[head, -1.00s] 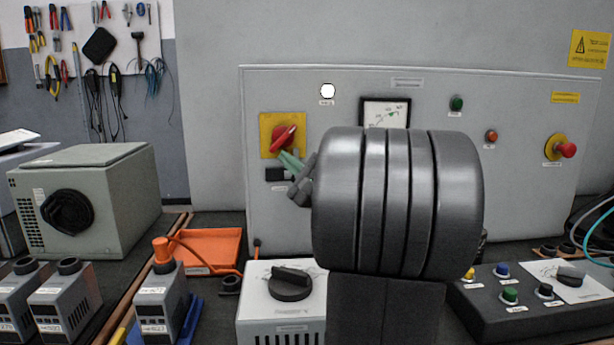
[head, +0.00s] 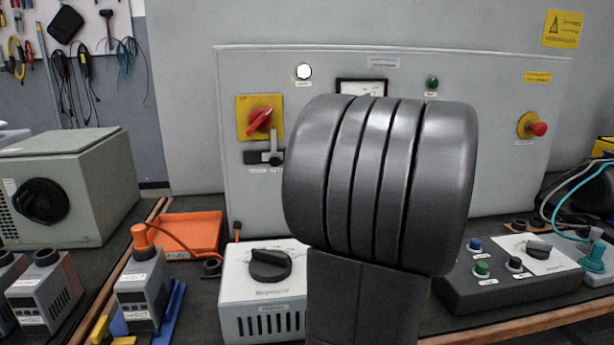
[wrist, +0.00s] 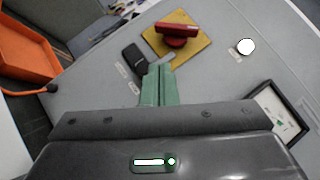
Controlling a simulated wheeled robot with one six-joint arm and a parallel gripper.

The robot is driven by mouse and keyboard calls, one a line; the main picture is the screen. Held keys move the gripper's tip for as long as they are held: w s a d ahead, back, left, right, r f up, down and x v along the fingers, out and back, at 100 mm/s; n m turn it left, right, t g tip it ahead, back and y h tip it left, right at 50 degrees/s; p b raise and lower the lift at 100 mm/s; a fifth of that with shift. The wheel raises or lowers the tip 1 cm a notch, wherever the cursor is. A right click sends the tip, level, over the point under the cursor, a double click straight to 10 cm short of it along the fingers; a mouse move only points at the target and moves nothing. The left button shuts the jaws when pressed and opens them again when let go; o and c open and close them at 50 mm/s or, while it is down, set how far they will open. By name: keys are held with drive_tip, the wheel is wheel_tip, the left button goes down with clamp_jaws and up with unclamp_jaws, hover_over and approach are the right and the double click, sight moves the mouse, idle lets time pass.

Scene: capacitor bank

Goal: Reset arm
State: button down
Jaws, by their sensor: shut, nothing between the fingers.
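My gripper (wrist: 157,84) shows in the wrist view as two green fingers pressed together, with nothing between them. They point at the panel, in line with the dark lever handle (wrist: 135,60); I cannot tell the gap. In the head view my arm's thick dark links stand before the panel and hide the gripper. The red rotary switch (head: 260,119) on its yellow plate (head: 245,103) is at the panel's upper left. It also shows in the wrist view (wrist: 177,40). The lever handle (head: 265,157) sits just below it.
The grey panel (head: 500,105) carries a white lamp (head: 304,72), a green lamp (head: 432,83) and a red emergency button (head: 537,129). On the bench are a white box (head: 265,290) with a black knob, an orange tray (head: 195,228), a grey case (head: 75,195) and a button box (head: 470,290).

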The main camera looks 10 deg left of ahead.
sight(267, 122)
drive_tip(key=shift+w+a, duration=0.1)
